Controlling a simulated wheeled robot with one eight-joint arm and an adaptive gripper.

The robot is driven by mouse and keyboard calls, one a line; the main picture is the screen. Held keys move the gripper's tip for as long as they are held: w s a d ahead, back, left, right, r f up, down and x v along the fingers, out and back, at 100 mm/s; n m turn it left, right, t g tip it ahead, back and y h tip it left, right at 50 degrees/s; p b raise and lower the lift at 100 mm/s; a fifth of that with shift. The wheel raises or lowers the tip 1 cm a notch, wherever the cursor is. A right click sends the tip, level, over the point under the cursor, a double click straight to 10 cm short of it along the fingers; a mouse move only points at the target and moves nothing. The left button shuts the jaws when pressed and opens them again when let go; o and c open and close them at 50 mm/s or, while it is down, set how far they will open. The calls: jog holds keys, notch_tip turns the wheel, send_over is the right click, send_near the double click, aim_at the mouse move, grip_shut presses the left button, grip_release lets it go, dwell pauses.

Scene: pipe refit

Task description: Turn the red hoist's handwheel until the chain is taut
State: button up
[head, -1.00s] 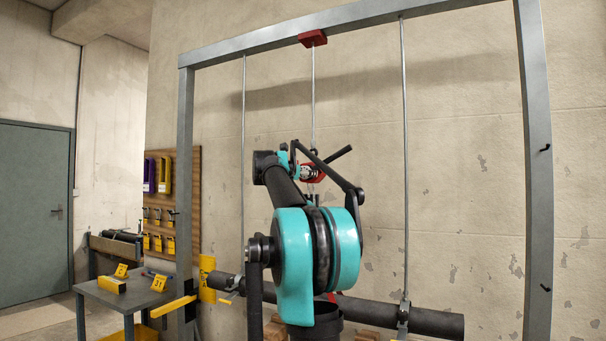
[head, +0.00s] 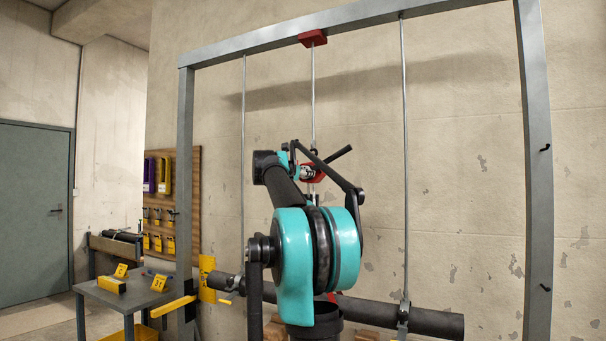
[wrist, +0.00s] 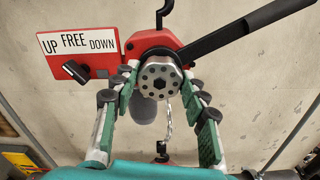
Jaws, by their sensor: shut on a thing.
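The red hoist (wrist: 146,44) hangs from a dark hook in the wrist view. In the head view it is largely hidden behind my arm. Its round grey handwheel (wrist: 160,79), with a ring of dark holes, faces the wrist camera. My gripper (wrist: 160,84) is shut on the handwheel, one finger on each side. A pale chain (wrist: 168,118) shows below the wheel, partly hidden; it looks slightly curved.
A long black lever (wrist: 245,33) reaches up right from the hoist, close to my right finger. A grey frame (head: 185,150) stands around the hoist. A dark horizontal pipe (head: 435,322) hangs low on rods. A side table (head: 90,288) stands at left.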

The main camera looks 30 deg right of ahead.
jog(key=m, duration=1.2)
jog(key=shift+f, duration=0.1)
dwell(0.4)
jog(key=o, duration=1.2)
jog(key=shift+c, duration=0.2)
jog(key=v, duration=1.2)
jog(key=shift+s, duration=0.1)
